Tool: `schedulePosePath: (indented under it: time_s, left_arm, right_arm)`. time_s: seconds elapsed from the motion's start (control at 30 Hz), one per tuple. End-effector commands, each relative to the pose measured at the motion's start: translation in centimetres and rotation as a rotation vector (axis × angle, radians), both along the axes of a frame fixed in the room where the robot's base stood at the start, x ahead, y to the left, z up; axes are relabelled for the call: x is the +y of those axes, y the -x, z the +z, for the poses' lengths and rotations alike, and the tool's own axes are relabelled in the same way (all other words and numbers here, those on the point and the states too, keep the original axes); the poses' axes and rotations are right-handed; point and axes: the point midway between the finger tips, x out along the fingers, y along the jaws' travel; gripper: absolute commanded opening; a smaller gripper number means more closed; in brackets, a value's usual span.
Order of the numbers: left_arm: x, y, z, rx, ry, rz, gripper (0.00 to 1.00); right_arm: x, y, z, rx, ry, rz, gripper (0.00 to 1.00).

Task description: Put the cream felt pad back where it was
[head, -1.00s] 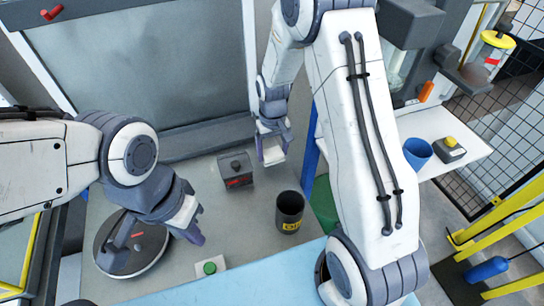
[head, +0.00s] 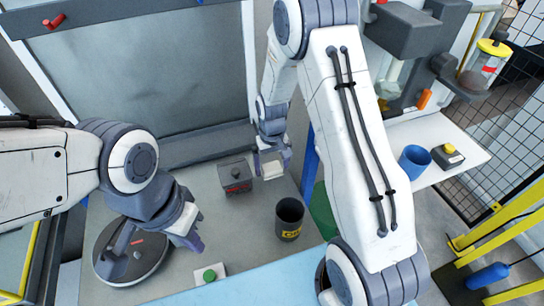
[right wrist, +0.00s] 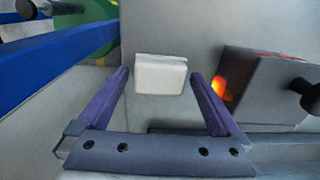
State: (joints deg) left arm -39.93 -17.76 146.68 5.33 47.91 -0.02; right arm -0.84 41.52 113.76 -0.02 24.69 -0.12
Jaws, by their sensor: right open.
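The cream felt pad (right wrist: 160,76) is a pale, rounded block in the right wrist view. It lies between and just beyond the tips of my right gripper (right wrist: 160,92), with a gap on each side. The purple fingers are open. In the head view my right gripper (head: 271,158) points down over the pad (head: 272,171), beside a dark box. Whether the pad touches the surface below is hard to tell. My left gripper (head: 190,238) hangs near the round dark turntable (head: 108,262); its finger gap is not clear.
The dark box (head: 235,177) with a knob is close beside my right gripper. A dark bin (head: 289,218) with a yellow label and a green button (head: 209,275) stand nearer. A blue cup (head: 414,160) is on the white side shelf (head: 445,135). Grey surface is clear between them.

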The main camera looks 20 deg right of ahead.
Motion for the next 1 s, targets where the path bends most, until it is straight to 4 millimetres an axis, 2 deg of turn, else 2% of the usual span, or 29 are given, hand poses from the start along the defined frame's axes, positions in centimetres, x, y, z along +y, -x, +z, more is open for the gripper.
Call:
schedulePosePath:
  time_s: [0.17,0.5,0.73,0.77,0.87,0.97,1.0]
  left_arm:
    - [0.0,0.0,-0.6,0.000,0.000,0.000,0.00]
    - [0.0,0.0,-1.5,0.000,0.000,0.000,0.00]
    - [0.0,0.0,-1.6,0.000,0.000,0.000,0.00]
    - [0.0,0.0,-1.6,0.000,0.000,0.000,0.00]
    - [0.0,0.0,-1.6,0.000,0.000,0.000,0.00]
    - [0.0,0.0,-1.6,0.000,0.000,0.000,0.00]
    - [0.0,0.0,-1.6,0.000,0.000,0.000,0.00]
  right_arm:
    - [0.0,-0.1,2.7,-0.007,0.000,0.000,1.00]
    - [0.0,-0.1,9.8,-0.006,0.000,0.000,1.00]
    - [0.5,0.3,12.1,-0.003,-0.001,0.012,1.00]
    - [1.1,0.7,12.5,-0.004,-0.002,0.024,1.00]
    - [4.4,3.3,14.3,-0.013,-0.012,0.103,1.00]
    - [8.6,8.2,16.3,-0.023,-0.027,0.230,1.00]
    - [10.1,10.6,17.0,-0.025,-0.035,0.285,1.00]
